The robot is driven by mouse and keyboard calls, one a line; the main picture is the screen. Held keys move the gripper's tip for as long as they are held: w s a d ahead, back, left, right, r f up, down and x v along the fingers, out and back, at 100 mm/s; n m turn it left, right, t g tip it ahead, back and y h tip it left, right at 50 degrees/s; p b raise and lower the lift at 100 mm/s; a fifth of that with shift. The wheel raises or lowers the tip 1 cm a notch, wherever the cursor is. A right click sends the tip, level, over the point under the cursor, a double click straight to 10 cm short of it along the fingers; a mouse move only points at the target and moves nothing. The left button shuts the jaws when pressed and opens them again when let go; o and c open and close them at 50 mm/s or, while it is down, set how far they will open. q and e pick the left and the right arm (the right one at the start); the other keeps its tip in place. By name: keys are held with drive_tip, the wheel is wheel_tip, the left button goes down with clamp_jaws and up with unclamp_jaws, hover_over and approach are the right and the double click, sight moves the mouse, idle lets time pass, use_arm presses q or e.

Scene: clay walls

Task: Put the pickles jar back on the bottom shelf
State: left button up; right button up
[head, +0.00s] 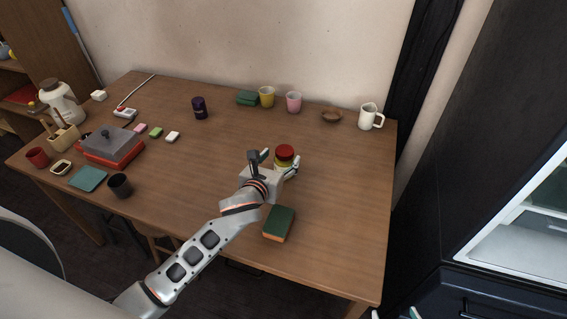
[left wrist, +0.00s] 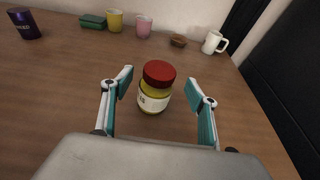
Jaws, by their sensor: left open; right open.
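The pickles jar (head: 285,153), with a red lid, pale label and yellow-green contents, stands upright on the wooden table (head: 215,160). My left gripper (head: 280,163) is open at the jar, with a finger to each side. In the left wrist view the jar (left wrist: 156,88) is between the open fingers (left wrist: 161,84), with visible gaps on both sides. My right gripper (head: 395,314) shows only its fingertips at the bottom edge, apart and empty. An open, lit white cabinet interior with shelves (head: 520,225) is at the right; its lowest part is partly hidden.
A white mug (head: 370,117), brown bowl (head: 332,116), pink cup (head: 294,102) and yellow cup (head: 267,97) stand along the back. A red grill (head: 110,147) and smaller items crowd the left. The table's middle is clear.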

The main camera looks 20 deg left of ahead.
use_arm(q)
drive_tip(key=x, duration=0.2)
drive_tip(key=b+x, duration=0.1)
drive_tip(key=x, duration=0.2)
drive_tip(key=shift+f, duration=0.25)
drive_tip(key=c, duration=1.6)
drive_tip(key=shift+r, duration=0.1)
clamp_jaws()
